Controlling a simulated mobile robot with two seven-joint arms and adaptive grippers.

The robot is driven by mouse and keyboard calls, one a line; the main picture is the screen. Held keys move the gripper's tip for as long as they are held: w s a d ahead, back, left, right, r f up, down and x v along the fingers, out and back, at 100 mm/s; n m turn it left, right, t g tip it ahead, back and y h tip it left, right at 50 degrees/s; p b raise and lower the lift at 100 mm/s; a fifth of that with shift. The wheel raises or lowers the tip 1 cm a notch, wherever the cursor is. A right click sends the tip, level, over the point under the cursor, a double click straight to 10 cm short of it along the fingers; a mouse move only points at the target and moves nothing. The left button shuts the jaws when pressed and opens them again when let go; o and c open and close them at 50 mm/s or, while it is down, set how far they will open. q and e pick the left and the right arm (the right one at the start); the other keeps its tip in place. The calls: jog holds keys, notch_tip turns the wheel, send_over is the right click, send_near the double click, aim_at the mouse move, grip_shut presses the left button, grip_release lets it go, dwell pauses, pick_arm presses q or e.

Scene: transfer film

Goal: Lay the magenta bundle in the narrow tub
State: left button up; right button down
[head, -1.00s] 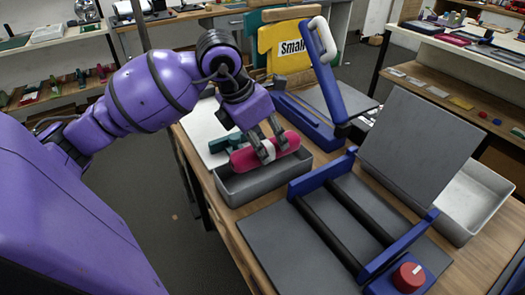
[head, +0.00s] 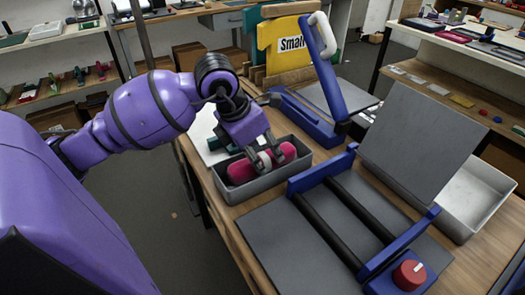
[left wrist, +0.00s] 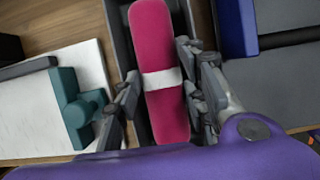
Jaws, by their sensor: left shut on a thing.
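The magenta bundle (head: 241,172), a long rounded roll with a white band round its middle, is in the narrow tub's opening, its lower part hidden behind the near wall. The narrow tub (head: 270,183) is grey and stands at the table's left edge. My left gripper (head: 269,160) is shut on the bundle near the band, its fingers reaching down into the tub. In the left wrist view the bundle (left wrist: 166,115) lies lengthwise along the tub (left wrist: 121,38), a finger on each side. Whether it touches the tub floor is hidden. My right gripper is not in view.
A wider pale tub (head: 475,200) stands at the right behind a raised grey plate (head: 420,140). A blue-framed machine with dark rollers (head: 345,222) and a red knob (head: 409,274) is right of the narrow tub. A green tool (left wrist: 78,108) lies on a white board left of it.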

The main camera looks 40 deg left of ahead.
pick_arm(q)
jog(key=o, duration=1)
jog(key=shift+c, duration=0.2)
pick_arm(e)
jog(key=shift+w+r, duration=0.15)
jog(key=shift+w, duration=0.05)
pick_arm(q)
jog(key=shift+r, duration=0.15)
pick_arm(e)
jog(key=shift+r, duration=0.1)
pick_arm(q)
notch_tip(320, 180, up, 2)
jog(key=shift+p, duration=0.5)
jog(key=v, duration=1.1)
jog(key=shift+s, duration=0.15)
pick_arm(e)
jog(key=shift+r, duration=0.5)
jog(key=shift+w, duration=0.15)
